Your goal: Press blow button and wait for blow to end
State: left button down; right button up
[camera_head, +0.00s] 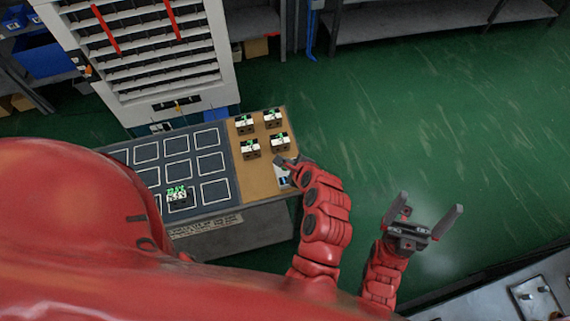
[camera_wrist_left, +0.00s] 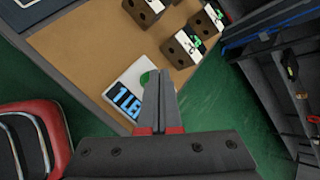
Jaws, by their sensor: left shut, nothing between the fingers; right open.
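A small white panel (camera_head: 283,181) lies near the right edge of the tan board. In the left wrist view the panel (camera_wrist_left: 122,108) shows a blue digital display (camera_wrist_left: 127,102) and a green button (camera_wrist_left: 145,78). My left gripper (camera_head: 279,161) is shut and empty above the panel. In the left wrist view its fingertips (camera_wrist_left: 162,73) are beside the green button and overlap part of it. I cannot tell whether they touch it. My right gripper (camera_head: 425,220) is open and empty, out over the floor to the right of the table.
Several valve blocks (camera_head: 250,149) stand on the tan board (camera_head: 258,180) close to the left gripper. Another block (camera_head: 177,198) sits on the dark mat (camera_head: 220,164) with outlined squares. A white rack (camera_head: 150,60) stands behind. Green floor (camera_head: 400,120) is open to the right.

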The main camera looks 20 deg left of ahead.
pick_arm(q)
jog(key=shift+f, duration=0.1)
dwell(0.3)
jog(key=shift+f+b, duration=0.4)
jog(key=shift+b, duration=0.6)
jog(key=shift+r, duration=0.55)
jog(key=shift+r+p, duration=0.45)
jog(key=shift+r, duration=2.5)
